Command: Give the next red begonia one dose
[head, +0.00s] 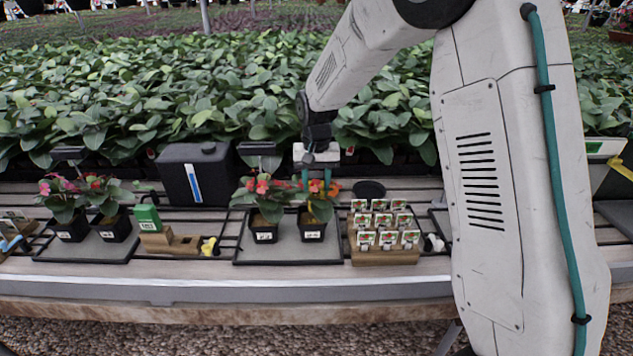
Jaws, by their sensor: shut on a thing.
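Two potted begonias stand in black labelled pots on the middle tray (288,252). The left one (264,210) has red and pink flowers; the right one (315,212) has orange-red flowers. My gripper (317,180), with teal fingers, points down just above the right plant's flowers. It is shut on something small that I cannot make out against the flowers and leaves. On the left tray (88,248) stand two more potted begonias, one with pink flowers (64,205) and one with red-pink flowers (107,205).
A black tank (193,175) with a blue level strip stands at the back. A green block (147,218) sits on a wooden holder (170,242) beside a small yellow item (208,246). A wooden rack of picture tags (384,257) stands right of the middle tray. Dense foliage lies behind.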

